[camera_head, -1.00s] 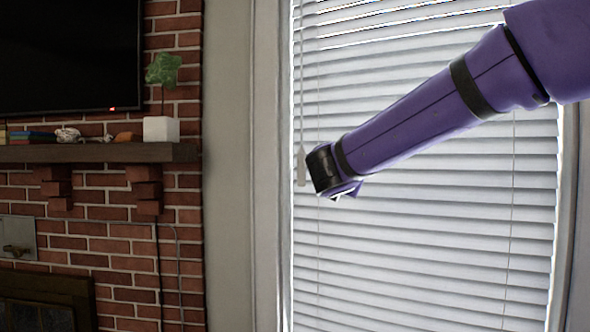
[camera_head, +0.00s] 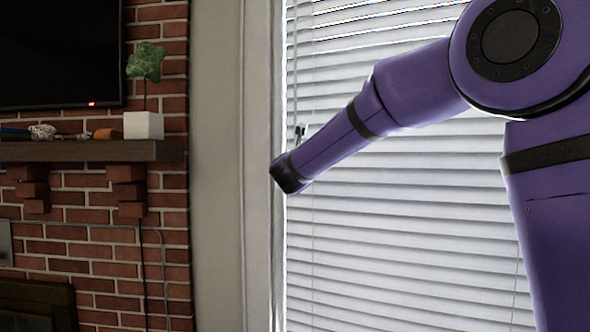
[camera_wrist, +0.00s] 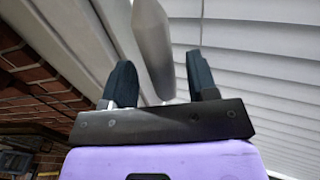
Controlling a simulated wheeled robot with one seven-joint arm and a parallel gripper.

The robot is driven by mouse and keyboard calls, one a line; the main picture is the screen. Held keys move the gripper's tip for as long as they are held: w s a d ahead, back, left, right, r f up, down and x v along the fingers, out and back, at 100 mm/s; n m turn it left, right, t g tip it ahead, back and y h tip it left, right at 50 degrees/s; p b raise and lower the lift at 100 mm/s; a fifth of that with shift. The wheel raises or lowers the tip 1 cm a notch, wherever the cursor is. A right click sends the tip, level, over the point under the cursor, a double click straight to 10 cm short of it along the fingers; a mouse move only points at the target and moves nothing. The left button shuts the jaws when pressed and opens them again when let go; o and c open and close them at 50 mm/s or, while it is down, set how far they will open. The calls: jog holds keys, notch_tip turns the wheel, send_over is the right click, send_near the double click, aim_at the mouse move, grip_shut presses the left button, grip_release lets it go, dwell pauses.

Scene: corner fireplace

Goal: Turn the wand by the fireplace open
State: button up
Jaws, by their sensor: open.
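The wand (camera_head: 296,75) hangs at the left side of the white window blinds (camera_head: 410,220) as a thin pale rod. Its lower end is hidden behind my arm in the head view. In the wrist view the wand (camera_wrist: 153,42) is large and grey, and its tapered lower end lies between the two dark fingers. My gripper (camera_wrist: 157,68) is open, with a gap visible on each side of the wand. In the head view the gripper is mostly hidden behind the black end of my arm.
A brick fireplace wall (camera_head: 90,250) with a wooden mantel (camera_head: 80,151) stands at the left. A pale window frame (camera_head: 257,240) is close to my gripper.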

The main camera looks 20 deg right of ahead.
jog(key=shift+x, duration=0.95)
jog(key=c, duration=0.9)
